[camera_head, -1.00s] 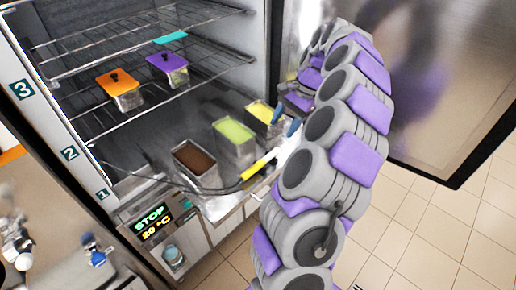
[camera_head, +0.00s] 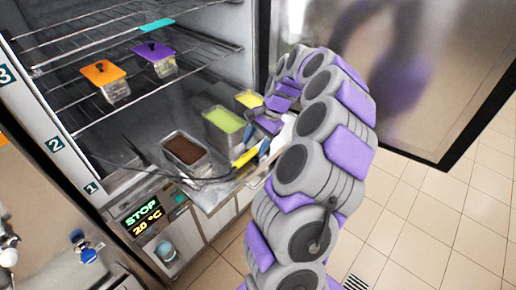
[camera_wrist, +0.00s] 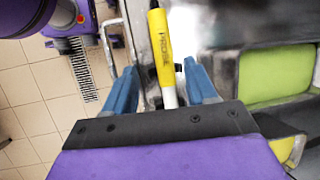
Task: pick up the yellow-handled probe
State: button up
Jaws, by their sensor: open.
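The yellow-handled probe (camera_head: 246,157) lies at the front edge of the freezer's lowest level, with a dark cable running left from it. In the wrist view the probe (camera_wrist: 160,50) points along the picture, its yellow handle up and a white part lower down. My gripper (camera_wrist: 162,80) is open, with blue fingers on either side of the probe's line. I cannot tell whether the probe lies fully between the fingers in depth. In the head view my gripper (camera_head: 265,148) is right beside the handle, partly hidden by my arm.
Containers with brown (camera_head: 185,148), green (camera_head: 224,119) and yellow (camera_head: 249,99) tops stand just behind the probe. Orange-lidded (camera_head: 103,72) and purple-lidded (camera_head: 152,51) containers sit on a wire shelf above. The open freezer door (camera_head: 400,70) stands at the right.

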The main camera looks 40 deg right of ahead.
aim_at(249, 154)
jog(key=x, duration=0.2)
jog(key=b+x, duration=0.1)
jog(key=x, duration=0.1)
jog(key=shift+w+a+r, duration=0.1)
jog(key=shift+w+a, duration=0.1)
jog(key=shift+a, duration=0.05)
jog(key=shift+f, duration=0.35)
jog(key=shift+d, duration=0.45)
jog(key=shift+w+a, duration=0.1)
jog(key=shift+a, duration=0.4)
jog(key=c, duration=0.6)
jog(key=shift+d, duration=0.25)
grip_shut()
